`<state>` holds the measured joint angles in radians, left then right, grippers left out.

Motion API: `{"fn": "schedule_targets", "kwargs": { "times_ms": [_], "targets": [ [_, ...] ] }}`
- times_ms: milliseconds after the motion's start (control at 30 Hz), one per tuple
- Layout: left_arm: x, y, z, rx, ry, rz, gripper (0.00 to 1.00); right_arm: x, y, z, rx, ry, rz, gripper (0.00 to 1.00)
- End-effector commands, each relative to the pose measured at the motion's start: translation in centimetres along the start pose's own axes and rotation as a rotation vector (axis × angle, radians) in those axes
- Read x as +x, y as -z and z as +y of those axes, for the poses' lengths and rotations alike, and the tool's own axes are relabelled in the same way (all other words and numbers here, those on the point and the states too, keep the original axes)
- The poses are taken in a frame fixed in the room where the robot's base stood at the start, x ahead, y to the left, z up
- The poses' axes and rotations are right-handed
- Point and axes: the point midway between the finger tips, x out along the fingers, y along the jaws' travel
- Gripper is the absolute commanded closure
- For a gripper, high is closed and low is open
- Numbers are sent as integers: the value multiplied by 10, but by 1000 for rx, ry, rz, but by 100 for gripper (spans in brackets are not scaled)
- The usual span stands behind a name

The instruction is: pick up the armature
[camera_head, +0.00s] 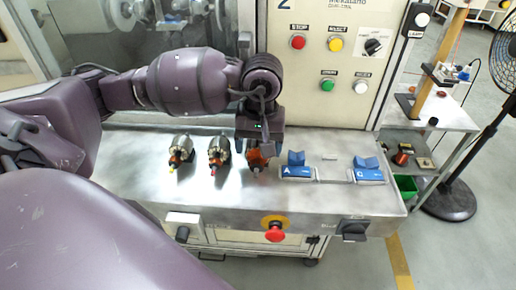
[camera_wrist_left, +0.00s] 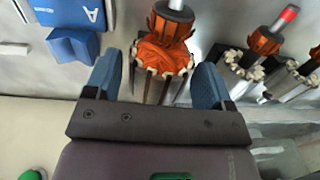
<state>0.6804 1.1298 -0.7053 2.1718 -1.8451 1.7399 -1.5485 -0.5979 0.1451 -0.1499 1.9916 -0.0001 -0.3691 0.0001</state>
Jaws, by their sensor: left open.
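Three armatures with orange windings and metal cores lie in a row on the steel bench (camera_head: 130,160). The left one (camera_head: 180,154) and the middle one (camera_head: 218,152) are free. My left gripper (camera_head: 256,146) is over the right one (camera_head: 258,162) and hides most of it in the head view. In the left wrist view my open left gripper (camera_wrist_left: 158,76) has one blue fingertip on each side of this armature (camera_wrist_left: 163,55), with gaps visible. The other two armatures show at the right there, one with a red shaft tip (camera_wrist_left: 265,40). My right gripper is out of view.
Blue holders marked A (camera_head: 297,168) and C (camera_head: 368,172) stand right of the gripper. A red emergency button (camera_head: 275,235) is on the bench's front face. A control panel (camera_head: 330,60) rises behind. A side table (camera_head: 440,115) and a fan (camera_head: 505,75) stand at right.

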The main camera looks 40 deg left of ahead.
Motion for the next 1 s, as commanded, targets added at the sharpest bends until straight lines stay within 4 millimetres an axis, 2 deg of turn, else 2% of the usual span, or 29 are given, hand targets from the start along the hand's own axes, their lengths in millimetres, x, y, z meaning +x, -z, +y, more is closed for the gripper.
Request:
{"fn": "schedule_targets", "kwargs": {
  "times_ms": [200, 433, 800, 1000],
  "targets": [
    [19, 0, 0, 0, -1, -1, 24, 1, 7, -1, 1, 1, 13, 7],
    [20, 0, 0, 0, -1, 0, 24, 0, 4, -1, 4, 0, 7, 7],
    [20, 0, 0, 0, -1, 1, 79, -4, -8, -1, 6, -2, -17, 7],
    [19, 0, 0, 0, -2, 2, 80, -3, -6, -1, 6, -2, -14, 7]
  ]
}}
